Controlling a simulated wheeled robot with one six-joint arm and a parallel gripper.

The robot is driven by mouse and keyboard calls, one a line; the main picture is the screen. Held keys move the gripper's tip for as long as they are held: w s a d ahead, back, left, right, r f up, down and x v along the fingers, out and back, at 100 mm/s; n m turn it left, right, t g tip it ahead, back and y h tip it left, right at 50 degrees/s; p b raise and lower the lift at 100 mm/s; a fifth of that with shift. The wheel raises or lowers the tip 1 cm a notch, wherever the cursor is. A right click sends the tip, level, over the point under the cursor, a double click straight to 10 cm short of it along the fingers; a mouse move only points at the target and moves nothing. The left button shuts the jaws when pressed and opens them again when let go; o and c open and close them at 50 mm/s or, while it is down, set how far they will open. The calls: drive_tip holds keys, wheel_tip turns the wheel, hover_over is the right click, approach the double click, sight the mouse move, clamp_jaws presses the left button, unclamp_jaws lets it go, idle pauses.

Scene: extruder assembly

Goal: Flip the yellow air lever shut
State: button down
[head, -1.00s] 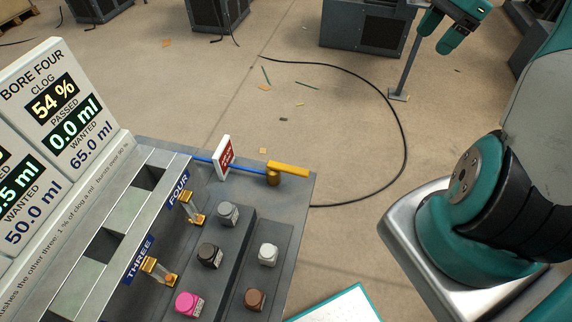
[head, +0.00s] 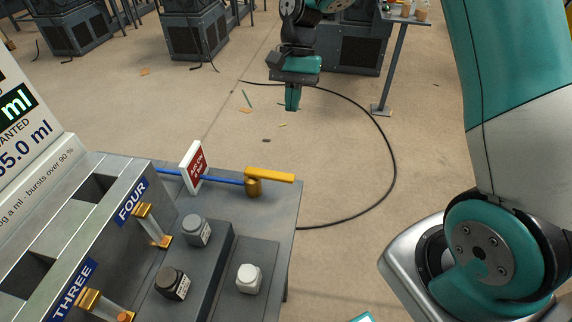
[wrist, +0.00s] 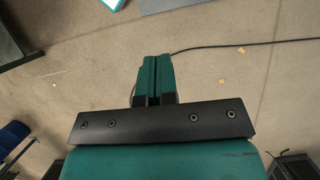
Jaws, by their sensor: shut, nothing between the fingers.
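The yellow air lever (head: 270,175) sits on a brass valve at the back right corner of the grey bench, in the head view. Its handle points right, roughly in line with the blue air tube (head: 228,180) that runs in from the left. My gripper (head: 292,108) is beyond the lever, up and to its right in the picture, pointing down and apart from it. In the wrist view my gripper's fingers (wrist: 154,62) are together with nothing between them. The lever is not seen in the wrist view.
A red-and-white sign (head: 194,168) stands on the bench just left of the lever. Capped bottles, including a white one (head: 249,279), stand on the bench nearer the camera. A black cable (head: 393,165) lies on the floor behind. The space right of the lever is clear.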

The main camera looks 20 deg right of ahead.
sight(269, 175)
drive_tip(key=shift+a, duration=0.1)
drive_tip(key=x, duration=0.3)
drive_tip(key=s+p+x, duration=0.1)
drive_tip(key=x, duration=0.3)
drive_tip(key=a+r+x, duration=0.1)
drive_tip(key=x, duration=0.2)
drive_tip(key=shift+s+a+f+p, duration=0.2)
drive_tip(key=shift+s+f+p, duration=0.2)
drive_tip(key=shift+s, duration=0.1)
drive_tip(key=shift+s+a+f, duration=0.1)
drive_tip(key=shift+s+a, duration=0.35)
drive_tip(key=shift+s, duration=0.15)
drive_tip(key=shift+a, duration=0.25)
drive_tip(key=shift+d, duration=0.2)
drive_tip(key=shift+s+m+p, duration=0.2)
drive_tip(key=shift+m+p, duration=0.1)
drive_tip(key=shift+p, duration=0.05)
drive_tip(key=shift+s, duration=0.1)
